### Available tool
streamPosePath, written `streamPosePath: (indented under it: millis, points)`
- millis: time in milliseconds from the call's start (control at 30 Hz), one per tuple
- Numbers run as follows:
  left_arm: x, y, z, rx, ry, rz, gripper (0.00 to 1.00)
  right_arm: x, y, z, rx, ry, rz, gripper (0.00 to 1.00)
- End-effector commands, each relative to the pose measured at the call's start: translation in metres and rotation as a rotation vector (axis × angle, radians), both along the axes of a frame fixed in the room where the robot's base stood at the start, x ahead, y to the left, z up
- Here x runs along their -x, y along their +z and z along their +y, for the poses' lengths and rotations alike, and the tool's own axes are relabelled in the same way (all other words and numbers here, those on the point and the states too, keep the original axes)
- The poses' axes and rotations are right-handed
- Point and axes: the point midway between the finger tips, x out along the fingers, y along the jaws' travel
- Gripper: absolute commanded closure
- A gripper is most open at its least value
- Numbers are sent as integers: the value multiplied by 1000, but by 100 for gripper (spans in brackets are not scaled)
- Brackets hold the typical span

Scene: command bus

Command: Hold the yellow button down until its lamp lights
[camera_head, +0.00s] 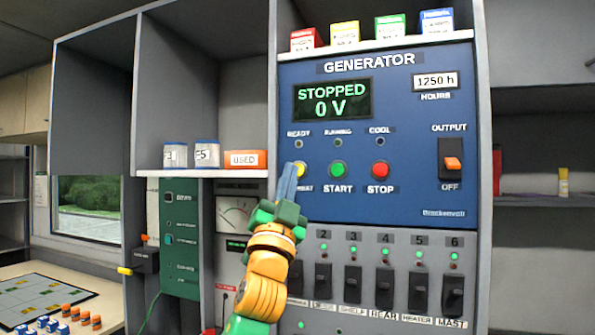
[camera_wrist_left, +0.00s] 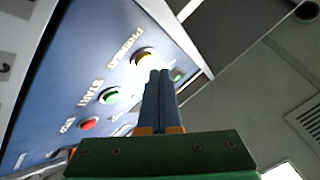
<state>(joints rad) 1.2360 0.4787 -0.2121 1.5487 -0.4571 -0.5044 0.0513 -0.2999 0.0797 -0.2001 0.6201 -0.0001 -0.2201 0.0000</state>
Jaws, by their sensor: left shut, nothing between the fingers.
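The yellow button (camera_head: 301,170) is on the blue generator panel (camera_head: 420,205), left of the green START button (camera_head: 338,169) and red STOP button (camera_head: 380,169). My left gripper (camera_head: 289,170) is shut and empty, its tips covering the button's left part. In the left wrist view the yellow button (camera_wrist_left: 146,56) shows just beyond the blue fingertips (camera_wrist_left: 160,76). I cannot tell whether they touch it. The READY lamp (camera_head: 298,144) above the button looks dark. The display (camera_head: 332,100) reads STOPPED, 0 V. My right gripper is not in view.
An orange OUTPUT switch (camera_head: 452,163) is at the panel's right, marked OFF below. A row of black breaker switches (camera_head: 385,280) lies under the panel. A shelf (camera_head: 200,173) at left holds two jars and an orange USED box (camera_head: 245,159).

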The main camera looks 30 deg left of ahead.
Motion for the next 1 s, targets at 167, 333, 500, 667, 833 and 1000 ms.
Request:
streamPosePath:
  millis: [167,333,500,667,833,1000]
  points:
    - [0,0,0,0,0,0,100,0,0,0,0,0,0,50]
    - [0,0,0,0,0,0,100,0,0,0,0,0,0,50]
    - [0,0,0,0,0,0,100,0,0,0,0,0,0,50]
    - [-3,1,1,0,0,0,100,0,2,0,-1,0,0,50]
    - [-8,1,2,1,-1,0,100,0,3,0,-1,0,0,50]
    - [-8,0,2,0,0,0,100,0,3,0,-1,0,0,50]
